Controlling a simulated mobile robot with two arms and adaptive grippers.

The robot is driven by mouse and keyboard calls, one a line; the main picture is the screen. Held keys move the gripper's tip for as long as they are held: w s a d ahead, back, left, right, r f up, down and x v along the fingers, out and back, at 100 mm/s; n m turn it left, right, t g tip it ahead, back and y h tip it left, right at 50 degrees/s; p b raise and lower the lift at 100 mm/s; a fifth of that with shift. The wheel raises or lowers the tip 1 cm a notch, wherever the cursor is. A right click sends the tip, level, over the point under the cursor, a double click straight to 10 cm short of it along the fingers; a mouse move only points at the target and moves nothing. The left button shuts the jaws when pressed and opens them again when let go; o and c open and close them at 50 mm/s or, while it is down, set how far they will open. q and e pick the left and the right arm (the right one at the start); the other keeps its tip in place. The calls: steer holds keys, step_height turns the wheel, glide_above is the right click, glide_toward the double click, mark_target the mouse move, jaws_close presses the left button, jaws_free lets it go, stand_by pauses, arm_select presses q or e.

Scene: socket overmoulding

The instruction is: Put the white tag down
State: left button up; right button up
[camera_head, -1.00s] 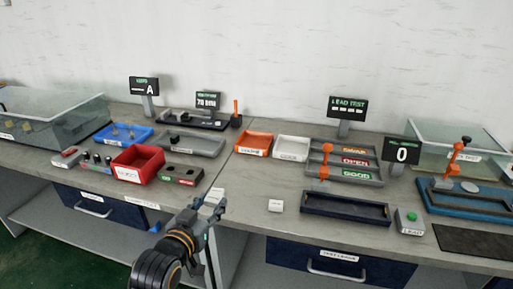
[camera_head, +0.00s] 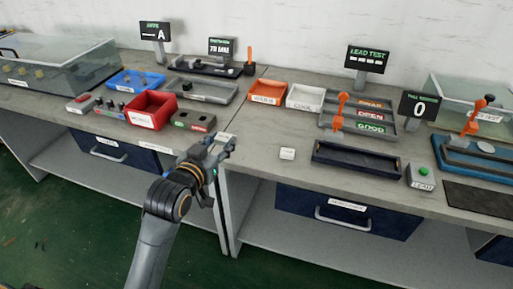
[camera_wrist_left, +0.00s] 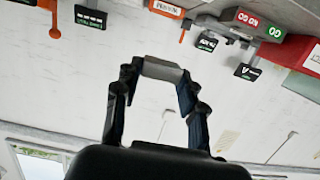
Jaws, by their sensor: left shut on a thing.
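My left gripper (camera_head: 218,147) reaches over the front edge of the bench, near the gap between the two bench sections. In the left wrist view its two fingers (camera_wrist_left: 161,80) are closed on a pale grey-white flat piece, the white tag (camera_wrist_left: 162,69), which spans the space between the fingertips. In the head view the tag is small and mostly hidden by the fingers. A separate small white block (camera_head: 288,154) lies on the bench top to the right of the gripper. My right gripper is not in view.
A red bin (camera_head: 152,111) and a dark block with indicators (camera_head: 194,120) stand left of the gripper. A dark blue tray (camera_head: 355,160) lies to the right. Orange (camera_head: 268,92) and white (camera_head: 305,98) trays stand behind. The bench top between them is clear.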

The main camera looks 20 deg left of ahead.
arm_select(q)
glide_above(252, 153)
steer(key=s, duration=0.1)
steer(key=f, duration=0.4)
steer(key=f+b, duration=0.1)
steer(key=f, duration=0.3)
steer(key=shift+s+a+f, duration=0.1)
steer(key=shift+a+f, duration=0.1)
steer(key=f, duration=0.1)
steer(key=w+f, duration=0.1)
steer(key=f, duration=0.1)
steer(key=shift+w+d+f+p, duration=0.1)
steer(key=shift+w+d+p, duration=0.1)
steer(key=shift+d+p, duration=0.1)
steer(key=shift+a+f, duration=0.1)
steer(key=shift+f, duration=0.4)
steer(key=shift+f, duration=0.1)
steer(key=shift+f, duration=0.15)
steer(key=o, duration=0.8)
steer(key=shift+o, duration=0.2)
